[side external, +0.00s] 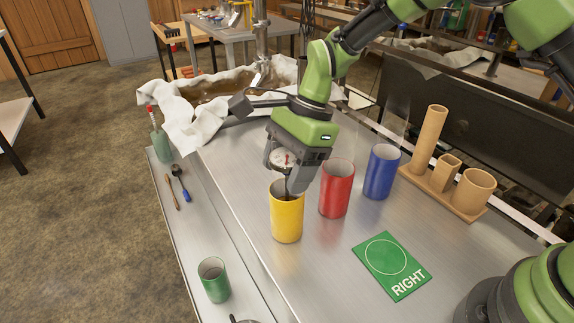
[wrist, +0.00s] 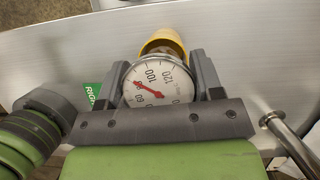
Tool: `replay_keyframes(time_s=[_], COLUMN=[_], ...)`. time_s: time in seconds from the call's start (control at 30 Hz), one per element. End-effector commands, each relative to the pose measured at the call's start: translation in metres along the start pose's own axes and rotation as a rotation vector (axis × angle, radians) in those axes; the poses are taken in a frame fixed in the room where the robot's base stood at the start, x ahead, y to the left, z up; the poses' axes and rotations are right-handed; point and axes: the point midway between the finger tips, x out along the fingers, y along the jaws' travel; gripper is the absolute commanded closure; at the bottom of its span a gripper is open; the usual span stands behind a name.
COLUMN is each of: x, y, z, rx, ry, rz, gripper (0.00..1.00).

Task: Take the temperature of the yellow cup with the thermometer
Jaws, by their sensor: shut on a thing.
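The yellow cup (side external: 287,220) stands upright on the metal table, left of the red and blue cups. It shows partly behind the dial in the wrist view (wrist: 164,42). The thermometer has a round white dial with a red needle (side external: 284,160); its dial fills the middle of the wrist view (wrist: 155,82). My gripper (side external: 293,168) is shut on the thermometer, directly above the yellow cup. The stem runs down toward the cup's mouth; its tip is hidden, so I cannot tell how deep it sits. The needle's exact reading is unclear.
A red cup (side external: 337,190) stands close on the right, with a blue cup (side external: 381,173) beyond it. A wooden holder (side external: 440,192) stands farther right. A green card marked RIGHT (side external: 392,266) lies in front. A green cup (side external: 214,280) is on the lower left shelf.

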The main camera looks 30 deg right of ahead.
Motion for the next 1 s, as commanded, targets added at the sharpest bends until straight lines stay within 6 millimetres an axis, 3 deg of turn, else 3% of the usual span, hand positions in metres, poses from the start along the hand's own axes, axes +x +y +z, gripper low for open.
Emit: replay_keyframes(time_s=[0.4,0.43,0.53,1.0], x=[-0.0001,-0.0001,0.0000,0.0000], y=[0.0000,0.0000,0.0000,0.0000], z=[0.0000,0.0000,0.0000,0.0000], rx=[0.000,0.000,0.000,0.000], ry=[0.000,0.000,0.000,0.000], rz=[0.000,0.000,0.000,0.000], gripper=[0.58,0.33,0.10,0.10])
